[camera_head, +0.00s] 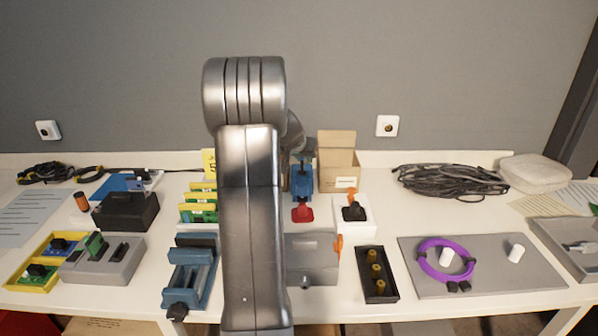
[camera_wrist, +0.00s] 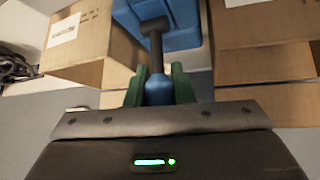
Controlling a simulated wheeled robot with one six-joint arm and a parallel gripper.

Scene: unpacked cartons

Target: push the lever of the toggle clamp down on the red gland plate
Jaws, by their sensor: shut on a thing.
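The red gland plate (camera_head: 302,213) shows just right of my arm in the head view, with a blue clamp body (camera_head: 302,182) rising behind it. In the wrist view a dark lever rod (camera_wrist: 155,42) runs from a large blue body (camera_wrist: 180,25) to a rounded blue grip (camera_wrist: 159,92). My gripper (camera_wrist: 160,82) has green fingers, one on each side of this grip, and is shut on it. In the head view my arm hides most of the gripper and part of the clamp. I cannot tell the lever's exact angle.
An open carton (camera_head: 338,178) stands right behind the clamp; cartons also flank it in the wrist view (camera_wrist: 95,40). A white block with a black and orange fixture (camera_head: 353,208) is to the right. A grey box (camera_head: 312,262) and a dark tray (camera_head: 376,290) lie nearer.

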